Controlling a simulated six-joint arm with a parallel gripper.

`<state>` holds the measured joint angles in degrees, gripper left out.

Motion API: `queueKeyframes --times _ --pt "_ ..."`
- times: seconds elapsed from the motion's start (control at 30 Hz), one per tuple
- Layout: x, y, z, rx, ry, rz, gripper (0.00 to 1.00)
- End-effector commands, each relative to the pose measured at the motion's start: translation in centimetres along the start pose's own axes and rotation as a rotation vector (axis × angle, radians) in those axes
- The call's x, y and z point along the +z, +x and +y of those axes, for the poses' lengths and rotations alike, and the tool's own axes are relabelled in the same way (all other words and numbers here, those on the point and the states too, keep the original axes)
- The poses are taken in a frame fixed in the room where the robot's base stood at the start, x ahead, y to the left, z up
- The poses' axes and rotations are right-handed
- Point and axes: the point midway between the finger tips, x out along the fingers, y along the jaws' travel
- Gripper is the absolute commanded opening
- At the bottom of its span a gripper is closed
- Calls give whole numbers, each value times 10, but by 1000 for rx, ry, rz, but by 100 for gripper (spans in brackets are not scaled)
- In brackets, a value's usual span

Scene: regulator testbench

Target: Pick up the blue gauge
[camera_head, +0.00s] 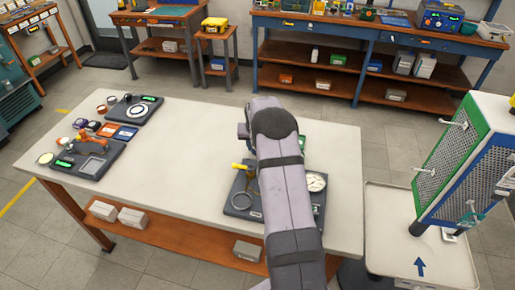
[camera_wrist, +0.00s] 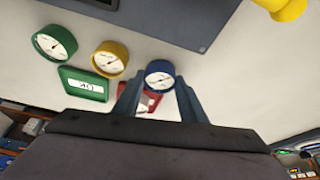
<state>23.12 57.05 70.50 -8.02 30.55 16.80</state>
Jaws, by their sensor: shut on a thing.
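The blue gauge (camera_wrist: 160,73) has a white dial and sits between the fingertips of my gripper (camera_wrist: 157,83) in the wrist view. My gripper is shut on it. I cannot tell whether the gauge still touches the table. A green gauge (camera_wrist: 54,42) and a yellow gauge (camera_wrist: 111,58) lie to its left. In the head view my arm covers the blue gauge and most of my gripper.
A green display (camera_wrist: 84,84) and a red one (camera_wrist: 145,101) lie close to the fingers. The white table (camera_head: 200,128) has free room at its middle. A dark fixture plate (camera_head: 240,211) lies beside my arm. A pegboard cart (camera_head: 418,262) stands at right.

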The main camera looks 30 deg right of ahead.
Motion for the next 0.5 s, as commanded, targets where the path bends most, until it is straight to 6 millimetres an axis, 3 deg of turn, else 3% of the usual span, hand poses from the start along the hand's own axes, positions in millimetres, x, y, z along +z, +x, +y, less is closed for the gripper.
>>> queueKeyframes --times 0.5 --pt "-30 -70 0 -1 0 4 14"
